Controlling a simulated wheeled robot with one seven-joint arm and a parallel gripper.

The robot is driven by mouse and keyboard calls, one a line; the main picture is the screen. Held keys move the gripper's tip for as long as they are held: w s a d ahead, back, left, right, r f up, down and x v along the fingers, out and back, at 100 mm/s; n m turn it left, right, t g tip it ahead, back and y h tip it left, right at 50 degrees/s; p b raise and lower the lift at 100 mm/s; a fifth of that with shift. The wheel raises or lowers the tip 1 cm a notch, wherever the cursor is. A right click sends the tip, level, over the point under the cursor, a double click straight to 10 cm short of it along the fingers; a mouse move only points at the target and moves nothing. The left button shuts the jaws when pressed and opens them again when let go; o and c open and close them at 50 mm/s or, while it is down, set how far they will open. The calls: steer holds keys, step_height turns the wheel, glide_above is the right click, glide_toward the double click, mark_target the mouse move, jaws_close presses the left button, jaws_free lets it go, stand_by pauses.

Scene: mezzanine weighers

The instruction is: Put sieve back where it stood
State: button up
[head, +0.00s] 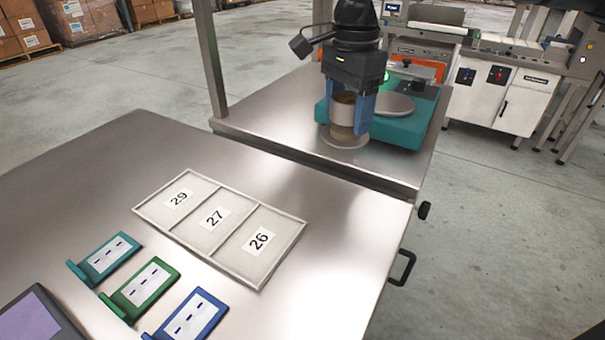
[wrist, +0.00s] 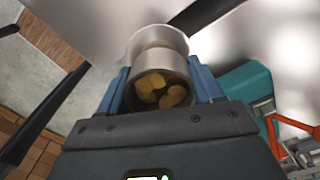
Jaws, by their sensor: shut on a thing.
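The sieve (head: 343,113) is a small metal cup, and my gripper (head: 352,112) is shut on it with a blue finger on each side. In the wrist view, the sieve (wrist: 160,78) sits between the fingers of my gripper (wrist: 160,85), with several yellow-brown pieces (wrist: 162,90) inside. A pale round disc (head: 345,137) shows just below the sieve in the head view. I cannot tell whether the sieve touches it. The teal scale (head: 404,130) with a round metal pan (head: 393,105) stands just right of my gripper on the far metal table.
A flat tray (head: 268,279) with compartments marked 29, 27 and 26 lies on the near table (head: 75,185). Teal (head: 107,256), green (head: 142,291) and blue (head: 190,318) label holders stand before it. A metal post (head: 212,60) rises left of the far table (head: 270,110).

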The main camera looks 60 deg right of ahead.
steer(key=w+a+f, duration=0.1)
steer(key=a, duration=0.1)
steer(key=w+a+f, duration=0.1)
steer(key=a+f, duration=0.1)
steer(key=w+a+f, duration=0.1)
steer(key=a, duration=0.2)
steer(key=shift+f+p, duration=0.3)
steer(key=shift+p, duration=0.05)
steer(key=shift+f, duration=2)
steer(key=shift+f, duration=0.15)
steer(key=o, duration=1.4)
steer(key=shift+o, duration=0.2)
step_height(320, 180, up, 12)
steer(key=shift+r, duration=0.2)
steer(key=shift+s, duration=0.1)
